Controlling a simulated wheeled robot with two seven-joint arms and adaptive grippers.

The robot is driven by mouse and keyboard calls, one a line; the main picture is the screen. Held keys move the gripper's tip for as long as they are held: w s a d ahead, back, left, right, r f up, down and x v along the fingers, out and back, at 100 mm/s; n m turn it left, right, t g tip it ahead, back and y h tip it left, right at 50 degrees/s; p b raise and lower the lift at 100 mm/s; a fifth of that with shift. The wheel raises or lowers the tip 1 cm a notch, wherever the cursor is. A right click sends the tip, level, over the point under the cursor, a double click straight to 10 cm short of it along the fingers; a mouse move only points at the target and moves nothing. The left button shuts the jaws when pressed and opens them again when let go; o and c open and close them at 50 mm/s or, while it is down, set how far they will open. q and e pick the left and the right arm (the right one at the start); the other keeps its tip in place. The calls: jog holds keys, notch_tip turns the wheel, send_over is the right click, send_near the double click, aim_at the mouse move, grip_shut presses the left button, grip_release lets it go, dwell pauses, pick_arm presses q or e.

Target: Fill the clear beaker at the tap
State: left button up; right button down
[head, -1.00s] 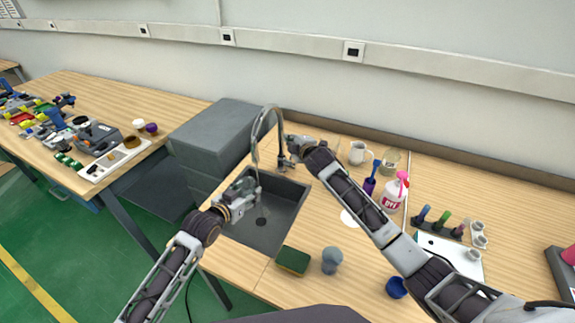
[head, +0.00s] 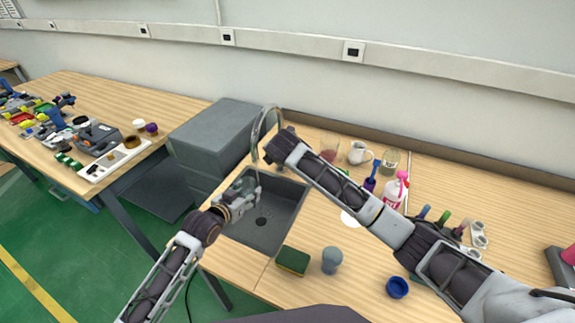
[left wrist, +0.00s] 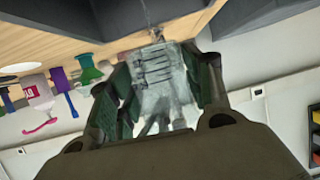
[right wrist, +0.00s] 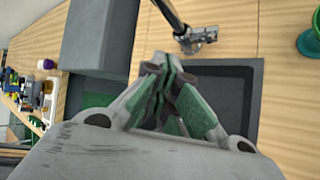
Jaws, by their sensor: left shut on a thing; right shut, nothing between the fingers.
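The clear beaker (left wrist: 160,75) with graduation marks is between the fingers of my left gripper (head: 246,188), which is shut on it. In the head view it is small and hard to make out, over the sink (head: 284,208) below the spout of the grey tap (head: 257,133). A thin clear streak shows above the beaker in the left wrist view; the water level is unclear. My right gripper (head: 277,147) is shut and empty beside the tap, hiding its base in the head view. The tap's base (right wrist: 194,38) shows beyond the shut fingertips in the right wrist view.
A green sponge (head: 293,261), a grey-blue rounded object (head: 332,260) and a blue cup (head: 397,288) lie in front. A white mug (head: 357,153), a glass jar (head: 390,160) and a pink-topped bottle (head: 394,190) stand right. A grey box (head: 215,135) is left of the sink.

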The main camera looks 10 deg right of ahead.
jog(key=s+r+n+g+h, duration=0.1)
jog(key=s+n+g+h, duration=0.2)
jog(key=s+n, duration=0.3)
jog(key=shift+s+d+h, duration=0.3)
jog(key=shift+s+h, duration=0.2)
jog(key=shift+s, duration=0.8)
jog(key=w+d+f, duration=0.4)
jog(key=w+f, duration=0.2)
jog(key=w, duration=0.2)
jog(key=shift+w+f, duration=0.3)
jog(key=shift+d+r, duration=0.1)
dwell(0.3)
jog(key=shift+w+d+r+g, duration=0.1)
jog(key=shift+w+g, duration=0.1)
jog(key=shift+g, duration=0.1)
